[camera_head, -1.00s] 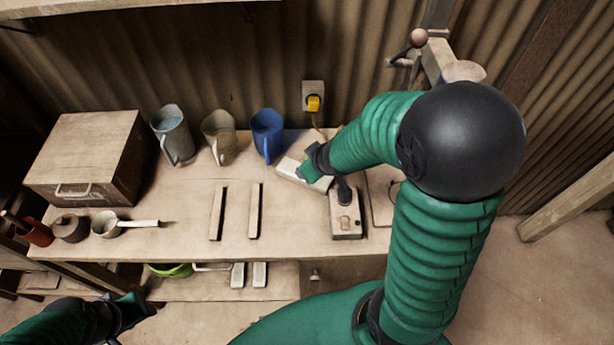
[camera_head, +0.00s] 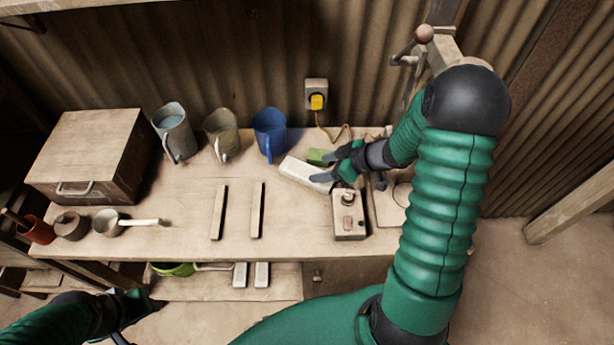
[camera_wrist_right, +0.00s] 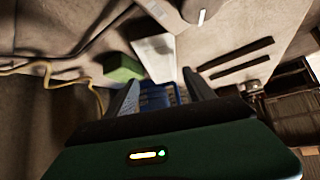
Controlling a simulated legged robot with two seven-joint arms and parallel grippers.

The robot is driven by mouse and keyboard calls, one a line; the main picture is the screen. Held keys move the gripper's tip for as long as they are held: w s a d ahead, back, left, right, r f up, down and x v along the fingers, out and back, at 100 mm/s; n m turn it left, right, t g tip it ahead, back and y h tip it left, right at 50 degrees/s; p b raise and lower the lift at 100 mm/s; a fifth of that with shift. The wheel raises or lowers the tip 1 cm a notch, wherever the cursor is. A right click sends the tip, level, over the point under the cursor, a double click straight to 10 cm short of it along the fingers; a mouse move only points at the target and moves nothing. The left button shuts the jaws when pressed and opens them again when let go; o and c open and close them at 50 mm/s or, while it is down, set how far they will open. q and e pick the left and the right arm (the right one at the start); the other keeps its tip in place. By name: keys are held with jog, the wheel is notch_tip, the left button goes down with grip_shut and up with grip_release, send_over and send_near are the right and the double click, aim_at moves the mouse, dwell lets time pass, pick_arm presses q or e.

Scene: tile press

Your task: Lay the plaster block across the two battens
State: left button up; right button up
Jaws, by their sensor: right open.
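The pale plaster block (camera_head: 303,174) lies on the bench near the blue jug, to the right of the two battens. The left batten (camera_head: 218,212) and right batten (camera_head: 257,210) lie parallel and apart, with nothing across them. My right gripper (camera_head: 337,168) is open at the right end of the block. In the right wrist view the block (camera_wrist_right: 155,46) shows ahead, beyond the open fingers (camera_wrist_right: 162,92); contact cannot be told. My left gripper (camera_head: 140,304) is low at the left, away from the bench top; its jaws are unclear.
A green block (camera_head: 318,157) lies just behind the plaster block. A box with a knob (camera_head: 348,222) stands in front of it. A blue jug (camera_head: 269,133), two more jugs and a wooden chest (camera_head: 88,155) line the back. A ladle (camera_head: 110,222) lies left; bench around the battens is clear.

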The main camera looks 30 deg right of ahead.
aim_at(308, 172)
jog(key=x, duration=0.2)
jog(key=b+x, duration=0.1)
jog(key=x, duration=0.2)
jog(key=shift+s+f, duration=0.25)
jog(key=shift+f, duration=0.05)
jog(key=shift+w+a+f, duration=0.2)
jog(key=shift+w+f, duration=0.05)
jog(key=shift+w, duration=0.2)
grip_shut()
